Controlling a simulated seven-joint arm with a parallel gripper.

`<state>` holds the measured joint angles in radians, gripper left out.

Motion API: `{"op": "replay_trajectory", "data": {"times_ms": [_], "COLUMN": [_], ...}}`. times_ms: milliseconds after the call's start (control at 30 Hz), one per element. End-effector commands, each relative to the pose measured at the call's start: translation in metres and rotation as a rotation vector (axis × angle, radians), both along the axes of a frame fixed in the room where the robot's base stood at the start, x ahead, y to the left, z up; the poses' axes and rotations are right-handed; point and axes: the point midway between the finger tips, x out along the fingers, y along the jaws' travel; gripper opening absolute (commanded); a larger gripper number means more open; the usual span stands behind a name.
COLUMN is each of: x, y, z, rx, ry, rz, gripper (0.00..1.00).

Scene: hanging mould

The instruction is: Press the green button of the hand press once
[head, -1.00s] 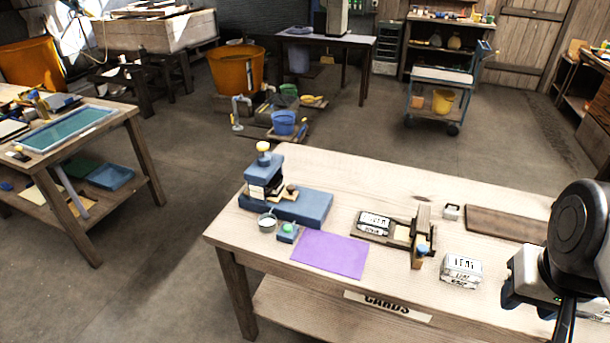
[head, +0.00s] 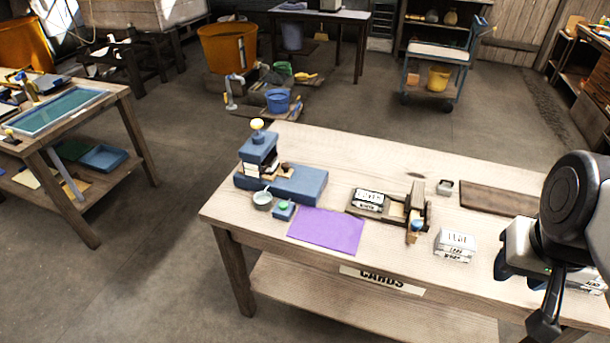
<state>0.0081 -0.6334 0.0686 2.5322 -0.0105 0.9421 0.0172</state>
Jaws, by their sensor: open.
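The hand press (head: 258,157) is a blue machine with a pale yellow knob on top. It stands on a long blue base (head: 300,184) at the left end of the wooden table (head: 400,262). The green button (head: 284,205) sits on a small blue box in front of the base, between a small grey cup and a purple sheet. My gripper (head: 545,318) is at the right edge of the head view, over the table's right end, far from the button. It is open, its fingers are partly hidden, and no held object is visible.
The purple sheet (head: 328,231) lies right of the button. The grey cup (head: 263,200) stands close on its left. A card holder (head: 402,207), a white card stack (head: 455,246) and a brown board (head: 500,199) lie between the button and my gripper.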

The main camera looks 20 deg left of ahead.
Motion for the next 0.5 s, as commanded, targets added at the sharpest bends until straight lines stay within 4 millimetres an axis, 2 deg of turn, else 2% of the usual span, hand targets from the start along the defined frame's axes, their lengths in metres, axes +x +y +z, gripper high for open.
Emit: {"op": "replay_trajectory", "data": {"times_ms": [33,233,500], "x": [0.0,0.0,0.0], "y": [0.0,0.0,0.0], "z": [0.0,0.0,0.0], "rx": [0.0,0.0,0.0], "ry": [0.0,0.0,0.0], "rz": [0.0,0.0,0.0], "gripper": [0.32,0.01,0.0]}}
